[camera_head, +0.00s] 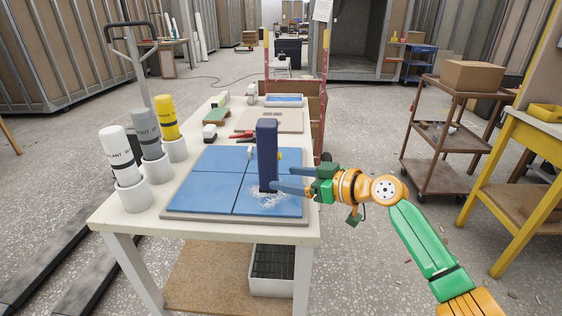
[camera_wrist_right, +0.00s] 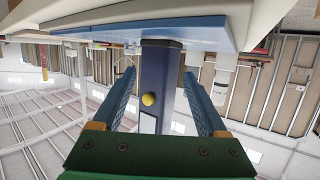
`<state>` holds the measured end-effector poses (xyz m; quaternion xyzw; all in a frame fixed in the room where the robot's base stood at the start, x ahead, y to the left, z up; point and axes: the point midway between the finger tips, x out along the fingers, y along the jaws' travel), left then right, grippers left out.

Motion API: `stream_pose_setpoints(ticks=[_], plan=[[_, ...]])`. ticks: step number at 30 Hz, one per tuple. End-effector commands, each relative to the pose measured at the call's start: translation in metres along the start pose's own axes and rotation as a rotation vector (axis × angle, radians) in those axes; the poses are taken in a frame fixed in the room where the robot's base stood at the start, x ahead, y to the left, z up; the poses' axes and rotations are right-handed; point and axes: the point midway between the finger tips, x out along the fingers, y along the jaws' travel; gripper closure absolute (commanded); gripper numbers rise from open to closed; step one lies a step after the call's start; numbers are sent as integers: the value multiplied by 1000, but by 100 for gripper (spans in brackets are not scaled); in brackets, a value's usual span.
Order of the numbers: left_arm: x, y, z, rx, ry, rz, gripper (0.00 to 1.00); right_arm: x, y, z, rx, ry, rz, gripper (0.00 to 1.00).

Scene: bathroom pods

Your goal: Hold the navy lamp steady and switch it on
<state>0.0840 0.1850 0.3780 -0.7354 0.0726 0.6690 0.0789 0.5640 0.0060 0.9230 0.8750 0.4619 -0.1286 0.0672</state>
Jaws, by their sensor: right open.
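The navy lamp (camera_head: 267,150) is a tall dark-blue block standing upright on the blue tiled board (camera_head: 210,180), near its right side. My right gripper (camera_head: 283,178) reaches in from the right, low beside the lamp. Its two blue fingers are open, with the lamp between or just beyond their tips; I cannot tell whether they touch it. My left gripper is not in view.
White, grey and yellow tubes (camera_head: 167,118) stand in white cups at the table's left. White crumbs (camera_head: 272,197) lie around the lamp's base. Red-handled tools (camera_head: 242,134) and a beige board (camera_head: 275,120) lie behind. A brown cart (camera_head: 452,135) and yellow bench (camera_head: 525,150) stand right.

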Motion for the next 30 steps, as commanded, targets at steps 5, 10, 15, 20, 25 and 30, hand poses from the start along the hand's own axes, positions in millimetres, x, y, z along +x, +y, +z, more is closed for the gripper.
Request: stream_pose_setpoints(ticks=[5, 10, 15, 20, 25, 30], plan=[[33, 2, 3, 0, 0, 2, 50, 37, -2, 7, -1, 0, -2, 25], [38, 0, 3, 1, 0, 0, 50, 47, 0, 2, -1, 1, 1, 25], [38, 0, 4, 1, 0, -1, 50, 51, -1, 1, -3, -2, 0, 25], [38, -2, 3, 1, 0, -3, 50, 50, -1, 1, -2, -2, 0, 25], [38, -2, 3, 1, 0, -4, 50, 50, -1, 1, -2, -2, 1, 64], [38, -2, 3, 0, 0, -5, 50, 50, 0, 1, -1, -2, 1, 100]])
